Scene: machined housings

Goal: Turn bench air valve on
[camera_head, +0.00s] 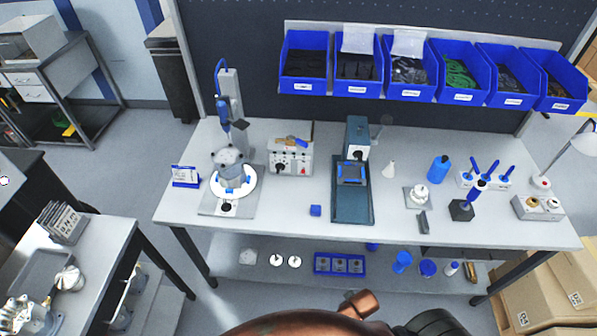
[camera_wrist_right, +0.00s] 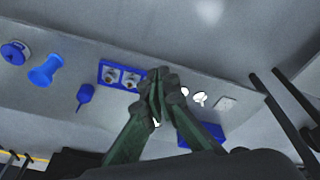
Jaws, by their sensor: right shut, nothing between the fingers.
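A grey control box (camera_head: 290,160) stands at the back of the bench, left of centre. It has a dark knob and small red marks on its front. A small fitting with a yellow and blue part (camera_head: 291,141) sits on top of it; I cannot tell for sure whether this is the air valve or how its handle is set. My right gripper (camera_wrist_right: 158,78) shows in the right wrist view, its green and dark fingers together and empty. Behind its fingertips is a blue tray (camera_wrist_right: 108,66) of round metal parts. The head view shows neither gripper.
The bench top (camera_head: 290,222) holds a press-like stand (camera_head: 229,103), a dark fixture (camera_head: 352,205) and a blue bottle (camera_head: 438,169). Blue bins (camera_head: 304,62) hang above the back. The lower shelf (camera_head: 222,258) carries discs and blue parts. The bench's front left is mostly clear.

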